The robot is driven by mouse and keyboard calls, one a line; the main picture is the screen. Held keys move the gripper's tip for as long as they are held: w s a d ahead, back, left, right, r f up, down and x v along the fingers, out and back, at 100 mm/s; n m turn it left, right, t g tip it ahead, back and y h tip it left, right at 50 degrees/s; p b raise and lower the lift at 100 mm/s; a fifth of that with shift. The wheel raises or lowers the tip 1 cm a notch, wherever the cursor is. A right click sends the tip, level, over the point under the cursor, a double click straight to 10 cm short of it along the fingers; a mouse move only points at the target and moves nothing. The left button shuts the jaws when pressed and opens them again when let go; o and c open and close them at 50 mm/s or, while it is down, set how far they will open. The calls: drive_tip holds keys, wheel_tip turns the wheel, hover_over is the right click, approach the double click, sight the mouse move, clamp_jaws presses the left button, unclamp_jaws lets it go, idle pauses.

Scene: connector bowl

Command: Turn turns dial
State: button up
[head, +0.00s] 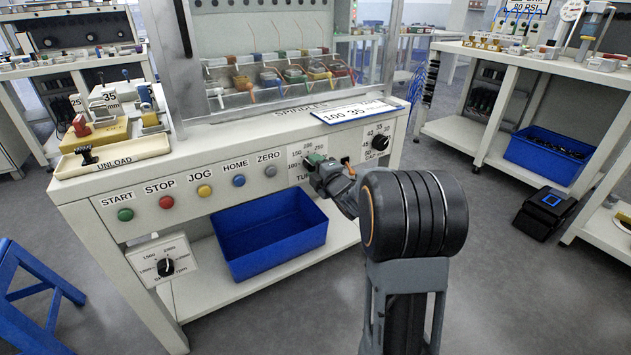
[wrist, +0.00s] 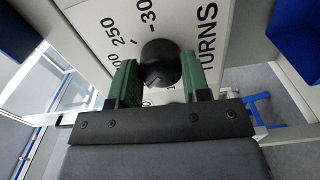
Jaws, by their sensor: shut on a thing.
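The turns dial (wrist: 160,62) is a round black knob on a white plate (wrist: 205,20) printed with numbers and the word TURNS. In the wrist view my gripper (wrist: 160,80) has one green-padded finger on each side of the knob and is shut on it. In the head view my gripper (head: 318,165) reaches the front panel at the turns plate (head: 297,153). There the knob is hidden behind the gripper. The lower part of the scale is hidden by the knob and fingers, so I cannot read the dial's setting.
A cap dial (head: 381,142) sits right of my gripper. Another dial (head: 165,267) is at the lower left. Coloured buttons (head: 204,191) line the panel to the left. A blue bin (head: 270,240) stands on the shelf below. Open floor lies in front of the machine.

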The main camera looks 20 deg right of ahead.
drive_tip(key=shift+r+n+b, duration=0.1)
drive_tip(key=shift+n+b, duration=0.95)
drive_tip(key=shift+n, duration=3.75)
drive_tip(key=o, duration=0.9)
drive_tip(key=shift+s+d+p, duration=0.25)
drive_tip(key=shift+s+p, duration=0.25)
drive_tip(key=shift+s, duration=1.8)
drive_tip(key=shift+s+d+p, duration=0.25)
drive_tip(key=shift+s+p, duration=0.3)
drive_tip(key=shift+s, duration=1.7)
drive_tip(key=shift+s+d+p, duration=0.25)
drive_tip(key=shift+s+p, duration=0.25)
drive_tip(key=shift+s, duration=1.8)
